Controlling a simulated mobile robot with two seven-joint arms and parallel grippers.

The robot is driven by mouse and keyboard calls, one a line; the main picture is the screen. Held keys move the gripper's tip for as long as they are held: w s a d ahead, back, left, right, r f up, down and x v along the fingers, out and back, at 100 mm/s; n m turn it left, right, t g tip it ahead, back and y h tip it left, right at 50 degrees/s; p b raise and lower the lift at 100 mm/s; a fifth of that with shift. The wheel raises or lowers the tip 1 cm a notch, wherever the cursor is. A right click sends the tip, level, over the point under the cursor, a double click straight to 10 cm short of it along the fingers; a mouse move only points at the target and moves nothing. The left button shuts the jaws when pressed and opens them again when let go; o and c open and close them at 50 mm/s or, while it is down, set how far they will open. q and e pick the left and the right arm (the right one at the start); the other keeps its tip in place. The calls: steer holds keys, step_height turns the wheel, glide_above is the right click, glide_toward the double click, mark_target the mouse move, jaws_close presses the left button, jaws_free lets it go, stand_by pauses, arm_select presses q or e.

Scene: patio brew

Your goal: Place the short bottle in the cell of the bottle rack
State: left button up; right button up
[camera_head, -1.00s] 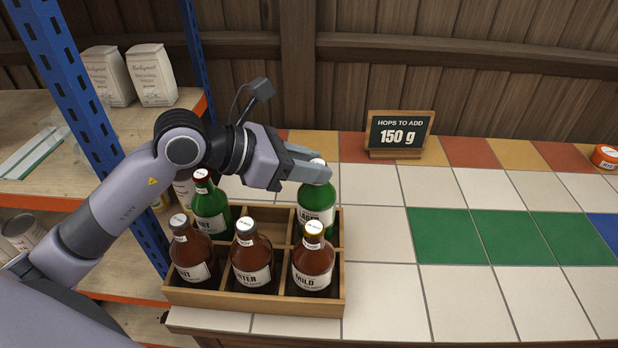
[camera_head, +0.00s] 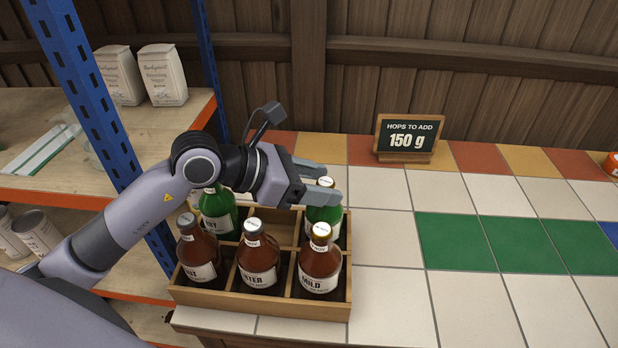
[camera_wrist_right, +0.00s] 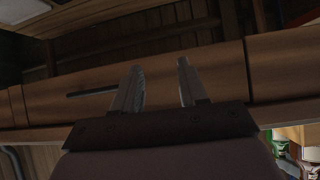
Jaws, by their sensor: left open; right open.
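The bottle rack (camera_head: 262,304) is a wooden crate with cells in two rows at the table's left end. A green bottle (camera_head: 328,214) with a pale label stands upright in the back right cell; its base is hidden. My left gripper (camera_head: 326,184) is open, with its fingers at this bottle's neck and cap. Another green bottle (camera_head: 217,212) is in the back left cell. The back middle cell looks empty. Three brown bottles fill the front row, the right one labelled MILD (camera_head: 320,262). My right gripper (camera_wrist_right: 161,88) is open and empty in the right wrist view.
A hops sign (camera_head: 407,137) reading 150 g stands behind the rack on the tiled table (camera_head: 385,255). The tiles right of the rack are clear. A blue shelf post (camera_head: 105,110) and shelves with bags (camera_head: 163,75) and cans stand left.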

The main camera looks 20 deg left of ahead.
arm_select(q)
steer(key=shift+r, duration=0.25)
steer(key=b+v, duration=0.1)
steer(key=v, duration=1.1)
steer(key=shift+f+b, duration=0.15)
steer(key=shift+b, duration=0.2)
steer(key=shift+s, duration=0.1)
